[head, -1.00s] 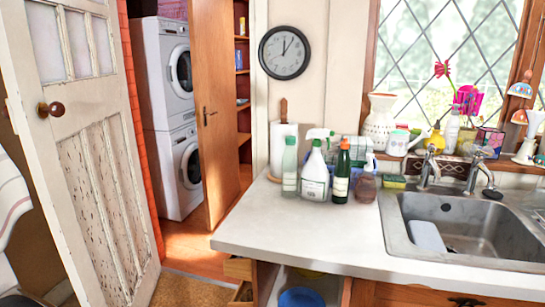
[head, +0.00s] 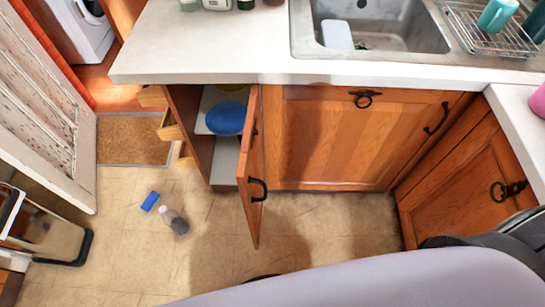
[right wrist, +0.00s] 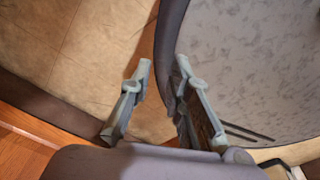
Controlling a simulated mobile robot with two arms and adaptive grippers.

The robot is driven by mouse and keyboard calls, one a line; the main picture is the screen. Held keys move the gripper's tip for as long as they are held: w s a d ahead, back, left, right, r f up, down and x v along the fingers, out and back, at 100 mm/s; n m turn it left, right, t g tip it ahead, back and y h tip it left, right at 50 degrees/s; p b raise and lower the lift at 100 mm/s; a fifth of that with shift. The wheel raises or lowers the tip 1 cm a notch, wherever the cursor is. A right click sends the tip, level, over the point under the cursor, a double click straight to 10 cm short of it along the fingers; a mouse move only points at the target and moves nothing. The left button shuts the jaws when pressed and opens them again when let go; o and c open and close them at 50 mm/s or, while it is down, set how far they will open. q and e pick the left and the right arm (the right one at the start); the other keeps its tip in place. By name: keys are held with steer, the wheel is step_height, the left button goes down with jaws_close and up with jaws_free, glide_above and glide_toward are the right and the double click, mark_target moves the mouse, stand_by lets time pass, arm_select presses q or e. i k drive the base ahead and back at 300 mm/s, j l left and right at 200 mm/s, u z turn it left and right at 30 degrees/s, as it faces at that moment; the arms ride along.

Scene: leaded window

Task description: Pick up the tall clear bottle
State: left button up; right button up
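A small clear-topped bottle with a greyish lower part (head: 178,225) is on the floor in the head view, left of the open cupboard door; I cannot tell whether it stands or lies. On the counter, only the base of a pale clear bottle (head: 188,5) shows at the top edge, beside a white bottle (head: 216,4) and a dark one (head: 245,4). I cannot tell which is the tall clear bottle. My right gripper (right wrist: 163,66) is open and empty in the right wrist view, away from any bottle. My left gripper is not in view.
A cupboard door (head: 252,165) stands open into the room, with a blue bowl (head: 226,118) inside. A blue block (head: 150,201) lies on the floor by the bottle. The counter (head: 210,50) has a clear front strip. A doormat (head: 135,138) lies at left.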

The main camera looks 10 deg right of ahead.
mark_target(170, 216)
steer(key=l, duration=0.35)
steer(key=u, duration=1.15)
steer(key=i+l, duration=0.05)
